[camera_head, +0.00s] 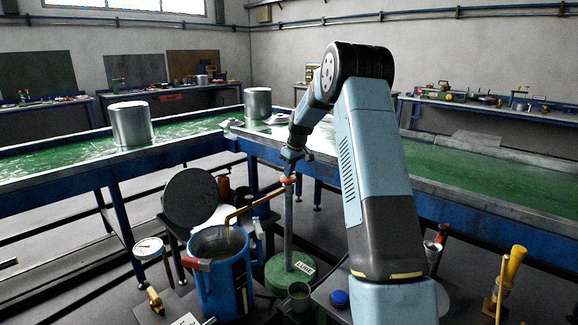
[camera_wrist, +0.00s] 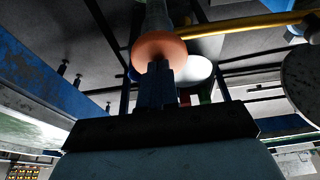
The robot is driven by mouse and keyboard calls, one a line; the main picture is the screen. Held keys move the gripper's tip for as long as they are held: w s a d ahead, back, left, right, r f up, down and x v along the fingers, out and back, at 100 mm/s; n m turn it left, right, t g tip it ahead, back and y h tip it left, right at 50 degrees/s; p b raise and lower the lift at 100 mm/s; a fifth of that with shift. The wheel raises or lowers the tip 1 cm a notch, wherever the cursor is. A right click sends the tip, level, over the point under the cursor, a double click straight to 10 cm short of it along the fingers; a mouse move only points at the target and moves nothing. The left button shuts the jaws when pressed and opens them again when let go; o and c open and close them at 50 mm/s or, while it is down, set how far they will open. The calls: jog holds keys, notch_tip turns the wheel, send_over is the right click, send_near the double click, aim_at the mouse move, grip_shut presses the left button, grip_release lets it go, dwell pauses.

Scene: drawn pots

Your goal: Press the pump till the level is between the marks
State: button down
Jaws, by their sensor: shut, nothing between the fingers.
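The pump is a green base (camera_head: 290,272) labelled "LUBE" with an upright grey tube, an orange-red knob (camera_head: 288,179) on top and a yellow spout (camera_head: 250,206). The spout reaches over a blue pot (camera_head: 222,285) with a red handle; amber-brown liquid shows inside. I cannot make out the level marks. My gripper (camera_head: 290,168) is shut and empty, pointing down just above the knob. In the wrist view, its fingertips (camera_wrist: 160,66) meet the edge of the orange knob (camera_wrist: 159,46); whether they touch it is unclear. The yellow spout (camera_wrist: 250,24) runs right.
A round dark lid (camera_head: 190,197) stands behind the pot. A dial gauge (camera_head: 148,248) is left of it, a grey mug (camera_head: 298,297) in front of the pump. A yellow-handled tool (camera_head: 512,268) stands at right. A green-topped bench (camera_head: 70,157) with metal cans (camera_head: 131,124) lies behind.

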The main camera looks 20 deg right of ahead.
jog(key=shift+s+f, duration=0.15)
jog(key=shift+f, duration=0.3)
jog(key=shift+r, duration=0.15)
jog(key=shift+r, duration=0.3)
jog(key=w+v, duration=0.1)
jog(key=v, duration=1.2)
jog(key=shift+a+r, duration=0.2)
jog(key=shift+r, duration=0.3)
jog(key=shift+w, duration=0.15)
dwell(0.7)
jog(key=r, duration=0.4)
jog(key=shift+d+r, duration=0.2)
jog(key=shift+r, duration=0.15)
